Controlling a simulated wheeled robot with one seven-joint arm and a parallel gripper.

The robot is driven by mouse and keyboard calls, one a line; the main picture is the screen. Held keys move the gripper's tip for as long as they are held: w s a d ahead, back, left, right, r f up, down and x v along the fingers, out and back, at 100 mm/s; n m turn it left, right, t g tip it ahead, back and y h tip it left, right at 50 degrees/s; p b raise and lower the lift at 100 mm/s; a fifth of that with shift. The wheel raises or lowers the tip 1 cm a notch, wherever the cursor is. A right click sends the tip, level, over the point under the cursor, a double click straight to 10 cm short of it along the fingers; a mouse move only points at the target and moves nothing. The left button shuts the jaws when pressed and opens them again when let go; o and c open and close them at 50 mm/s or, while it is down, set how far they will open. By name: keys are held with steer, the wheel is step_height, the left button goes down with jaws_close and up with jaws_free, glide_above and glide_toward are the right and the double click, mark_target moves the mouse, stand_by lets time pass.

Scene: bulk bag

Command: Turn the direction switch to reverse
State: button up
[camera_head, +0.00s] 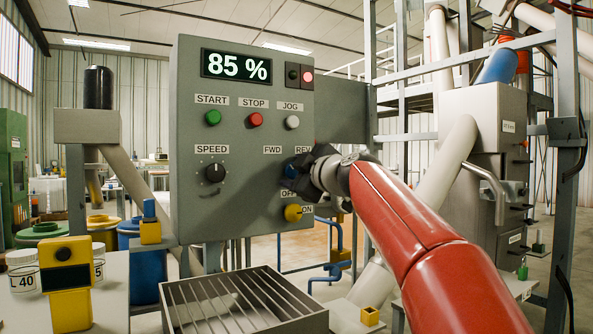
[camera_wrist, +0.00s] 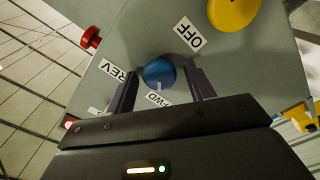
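The blue direction switch (camera_head: 290,171) is on the grey control panel (camera_head: 240,225), below the FWD (camera_head: 272,150) and REV (camera_head: 302,149) labels. In the wrist view the round blue knob (camera_wrist: 160,70) shows a white mark on the side towards its FWD label (camera_wrist: 157,98); the REV label (camera_wrist: 112,69) is at left. My gripper (camera_wrist: 162,74) is open, one finger on each side of the knob, with visible gaps. In the head view my gripper (camera_head: 300,172) partly covers the knob and the REV label.
A yellow OFF/ON knob (camera_head: 293,213) sits just below the switch. START, STOP and JOG buttons and a black SPEED dial (camera_head: 215,173) are on the same panel. The display (camera_head: 237,66) reads 85 %. A metal grate box (camera_head: 240,305) stands below.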

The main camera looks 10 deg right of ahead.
steer(key=c, duration=0.8)
steer(key=shift+c, duration=0.2)
steer(key=shift+m, duration=0.4)
steer(key=m+b, duration=0.1)
steer(key=m, duration=0.1)
steer(key=shift+m+b, duration=0.3)
steer(key=shift+m, duration=0.1)
steer(key=m, duration=0.3)
steer(key=shift+m+b, duration=0.3)
steer(key=shift+b, duration=0.05)
steer(key=m, duration=0.4)
steer(key=shift+d+m, duration=0.1)
steer(key=shift+m, duration=2.1)
